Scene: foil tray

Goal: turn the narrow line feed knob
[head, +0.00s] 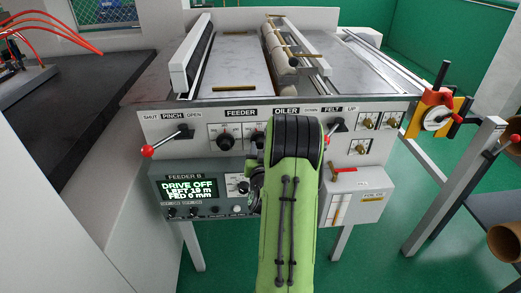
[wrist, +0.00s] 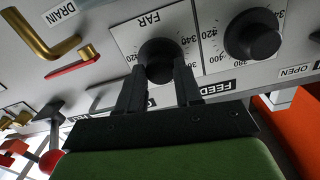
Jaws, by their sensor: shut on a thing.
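In the wrist view, my gripper (wrist: 160,74) has its two dark fingers on either side of a round black knob (wrist: 160,52). The knob sits on a white dial plate marked "FAR", beside the "FEEDER" label. A second black knob (wrist: 252,38) stands free to its right on its own numbered dial. In the head view, that free knob (head: 224,138) is on the left under "FEEDER", and my green arm covers most of the other knob and my fingers. No label reading "narrow line" is legible.
A display (head: 189,190) below reads "FEEDER B, DRIVE OFF, LEFT 19 m, FED 0 mm". A red-tipped pinch lever (head: 166,141) juts out at left. The wrist view shows a brass drain pipe (wrist: 40,38) and a red handle (wrist: 74,64) nearby.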

